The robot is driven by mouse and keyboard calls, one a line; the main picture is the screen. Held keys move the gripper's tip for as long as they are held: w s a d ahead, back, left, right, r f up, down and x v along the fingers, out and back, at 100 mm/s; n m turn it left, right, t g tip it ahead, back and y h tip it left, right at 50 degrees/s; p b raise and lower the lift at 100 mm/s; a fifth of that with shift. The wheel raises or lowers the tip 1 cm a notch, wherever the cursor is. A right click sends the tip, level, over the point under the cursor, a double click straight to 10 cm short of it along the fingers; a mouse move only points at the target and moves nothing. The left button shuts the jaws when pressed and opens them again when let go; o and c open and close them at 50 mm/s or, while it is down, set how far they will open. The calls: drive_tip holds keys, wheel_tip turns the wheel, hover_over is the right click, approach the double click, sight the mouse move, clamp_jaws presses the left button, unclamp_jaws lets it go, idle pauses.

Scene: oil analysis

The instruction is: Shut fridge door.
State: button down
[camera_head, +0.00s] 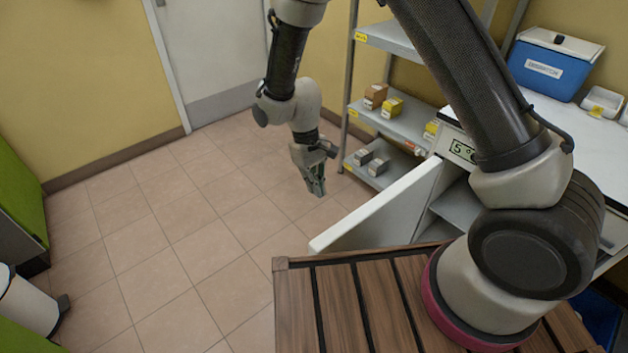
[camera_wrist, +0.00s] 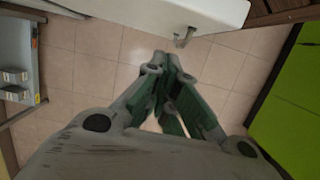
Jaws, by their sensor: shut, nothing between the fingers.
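The fridge door (camera_head: 385,208) is a white slab that stands open, swung out from the small fridge (camera_head: 459,151) with the "5°C" display. In the wrist view the door (camera_wrist: 200,10) spans the top, with a grey handle (camera_wrist: 184,37) on its face. My gripper (camera_head: 319,190) is shut and empty, pointing down in the air to the left of the door and apart from it. In the wrist view my gripper (camera_wrist: 168,62) has its fingertips together below and left of the handle. Part of the fridge is hidden behind my arm.
A metal shelf rack (camera_head: 385,120) with small boxes stands behind the door. A blue cooler box (camera_head: 555,63) sits on the white top at right. A white bin (camera_head: 28,300) and green cabinet (camera_head: 15,205) are at left. The tiled floor (camera_head: 170,240) between is clear.

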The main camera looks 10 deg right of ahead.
drive_tip(key=s+d+f, duration=0.3)
drive_tip(key=s+f, duration=0.1)
drive_tip(key=f, duration=0.1)
drive_tip(key=shift+s+f, duration=0.2)
drive_tip(key=shift+s, duration=0.1)
drive_tip(key=shift+s+d, duration=0.1)
